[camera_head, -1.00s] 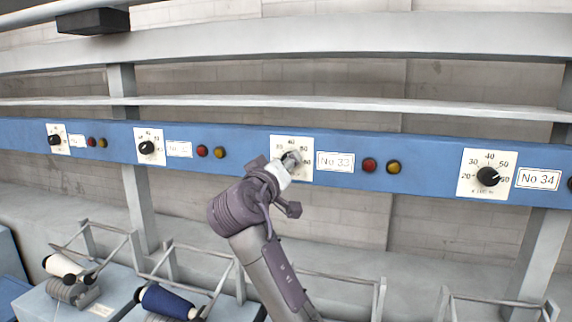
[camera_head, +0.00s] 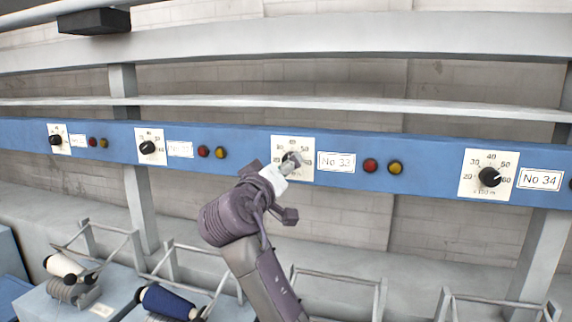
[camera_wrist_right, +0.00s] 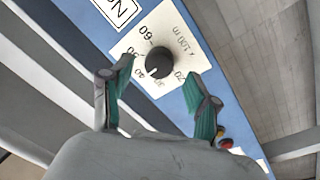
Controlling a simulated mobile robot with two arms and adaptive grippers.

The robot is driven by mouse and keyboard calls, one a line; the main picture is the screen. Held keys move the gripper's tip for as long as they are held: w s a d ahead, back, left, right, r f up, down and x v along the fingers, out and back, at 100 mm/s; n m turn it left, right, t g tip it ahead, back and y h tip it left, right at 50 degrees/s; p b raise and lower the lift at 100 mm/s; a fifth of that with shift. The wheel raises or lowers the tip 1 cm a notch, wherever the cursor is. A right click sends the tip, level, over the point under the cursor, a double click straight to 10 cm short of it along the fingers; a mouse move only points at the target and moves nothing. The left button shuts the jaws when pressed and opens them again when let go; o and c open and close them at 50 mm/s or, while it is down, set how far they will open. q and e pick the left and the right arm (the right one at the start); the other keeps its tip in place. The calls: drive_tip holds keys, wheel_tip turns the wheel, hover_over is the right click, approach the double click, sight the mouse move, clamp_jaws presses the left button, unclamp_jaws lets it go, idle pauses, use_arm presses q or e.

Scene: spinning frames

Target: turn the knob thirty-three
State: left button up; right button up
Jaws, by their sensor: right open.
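The black knob of No 33 (camera_head: 294,157) sits on a white dial plate (camera_head: 306,145) on the blue rail, just left of the "No 33" label (camera_head: 336,162). My right gripper (camera_head: 289,164) is in front of it and hides part of the knob and plate. In the right wrist view the knob (camera_wrist_right: 159,62) shows whole on its plate (camera_wrist_right: 140,42). My right gripper (camera_wrist_right: 161,75) is open there, its teal-padded fingers on either side of the knob with visible gaps. I cannot tell how deep the fingertips reach. My left gripper is out of view.
Red (camera_head: 370,165) and amber (camera_head: 395,167) lamps stand right of the label. The No 34 knob (camera_head: 489,177) is further right. Blue rail (camera_head: 430,160) runs across. Metal brackets (camera_head: 340,278) and yarn spools (camera_head: 166,302) are below.

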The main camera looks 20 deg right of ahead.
drive_tip(key=v, duration=0.9)
drive_tip(key=shift+s+a, duration=0.3)
drive_tip(key=shift+s, duration=0.05)
